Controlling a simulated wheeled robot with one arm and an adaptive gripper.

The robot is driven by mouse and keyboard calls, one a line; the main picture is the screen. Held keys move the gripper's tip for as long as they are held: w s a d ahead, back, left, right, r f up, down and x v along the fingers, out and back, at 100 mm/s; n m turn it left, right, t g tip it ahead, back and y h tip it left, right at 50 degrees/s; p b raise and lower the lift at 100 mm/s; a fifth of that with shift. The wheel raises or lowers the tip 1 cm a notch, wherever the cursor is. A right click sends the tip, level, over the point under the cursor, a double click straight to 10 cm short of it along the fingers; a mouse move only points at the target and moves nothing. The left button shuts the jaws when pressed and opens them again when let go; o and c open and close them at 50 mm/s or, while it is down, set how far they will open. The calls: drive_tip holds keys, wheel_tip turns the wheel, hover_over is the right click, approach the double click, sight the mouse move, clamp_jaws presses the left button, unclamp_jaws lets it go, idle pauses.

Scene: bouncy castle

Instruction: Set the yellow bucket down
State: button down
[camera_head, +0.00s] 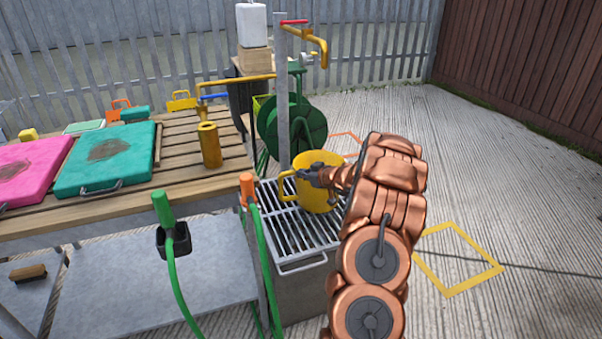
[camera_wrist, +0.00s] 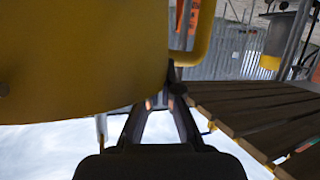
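The yellow bucket (camera_head: 318,193) is upright on or just above the slatted metal grate (camera_head: 287,222); contact with the grate cannot be told. Its loop handle is on the left side. My gripper (camera_head: 312,175) reaches in from the right and is at the bucket's upper wall. In the wrist view the bucket (camera_wrist: 80,55) fills the upper left, close up. My gripper (camera_wrist: 163,92) has its narrow fingers at the bucket's edge, apparently shut on it. The bucket hides part of the fingertips. The bucket's inside is not clearly seen.
A yellow tap (camera_head: 318,45) on a post and a green hose reel (camera_head: 292,128) stand behind the grate. A wooden-slat table (camera_head: 180,150) with boards and a yellow cylinder (camera_head: 209,145) is at left. A yellow square outline (camera_head: 458,259) marks open floor at right.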

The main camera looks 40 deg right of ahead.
drive_tip(key=shift+f, duration=0.9)
drive_tip(key=c, duration=1.3)
unclamp_jaws()
drive_tip(key=shift+f, duration=0.1)
drive_tip(key=p+v, duration=0.2)
drive_tip(key=v, duration=1)
